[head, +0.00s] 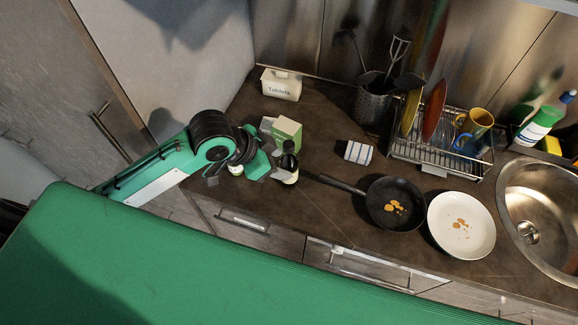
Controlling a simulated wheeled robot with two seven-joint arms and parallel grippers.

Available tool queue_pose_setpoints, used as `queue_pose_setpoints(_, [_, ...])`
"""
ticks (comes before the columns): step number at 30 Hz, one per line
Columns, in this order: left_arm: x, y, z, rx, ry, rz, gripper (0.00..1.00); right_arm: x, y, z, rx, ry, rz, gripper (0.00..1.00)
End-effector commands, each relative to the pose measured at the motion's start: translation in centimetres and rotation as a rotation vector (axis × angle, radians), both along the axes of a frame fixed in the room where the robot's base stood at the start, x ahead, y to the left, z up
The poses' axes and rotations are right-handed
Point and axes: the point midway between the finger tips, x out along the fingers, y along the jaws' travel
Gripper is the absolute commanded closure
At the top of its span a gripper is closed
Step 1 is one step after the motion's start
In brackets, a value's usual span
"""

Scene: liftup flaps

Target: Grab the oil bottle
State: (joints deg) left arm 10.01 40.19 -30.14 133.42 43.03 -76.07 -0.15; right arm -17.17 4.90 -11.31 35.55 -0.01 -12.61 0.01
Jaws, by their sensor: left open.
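A small dark bottle (289,161) with a black cap and a pale label stands near the front edge of the counter; I take it for the oil bottle. My left gripper (268,160) is open at the left of this bottle, very close to it. I cannot tell whether the fingers touch it or reach around it. Another jar (236,169) with a pale label is partly hidden by the gripper. My right gripper is not in view.
A green box (287,131) stands just behind the bottle. A Tablets box (281,85) is farther back.

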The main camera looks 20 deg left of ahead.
Motion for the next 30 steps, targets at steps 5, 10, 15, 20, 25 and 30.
queue_pose_setpoints(5, [1.6, 1.8, 3.0, 0.035, 0.002, -0.085, 0.48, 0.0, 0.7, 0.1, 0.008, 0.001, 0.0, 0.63])
queue_pose_setpoints(10, [2.4, 4.0, 5.5, 0.052, 0.028, -0.114, 0.48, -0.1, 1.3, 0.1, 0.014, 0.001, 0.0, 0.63])
queue_pose_setpoints(15, [2.8, 5.4, 7.0, 0.056, 0.05, -0.116, 0.48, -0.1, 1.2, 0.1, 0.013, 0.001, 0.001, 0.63])
queue_pose_setpoints(20, [3.0, 5.3, 6.7, 0.054, 0.06, -0.115, 0.48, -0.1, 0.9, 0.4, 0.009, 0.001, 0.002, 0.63])
queue_pose_setpoints(25, [3.9, 3.7, 4.2, 0.05, 0.063, -0.116, 0.48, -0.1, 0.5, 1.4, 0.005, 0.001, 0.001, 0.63])
queue_pose_setpoints(30, [4.8, 2.4, 1.6, 0.053, 0.06, -0.114, 0.48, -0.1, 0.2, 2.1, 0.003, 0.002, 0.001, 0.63])
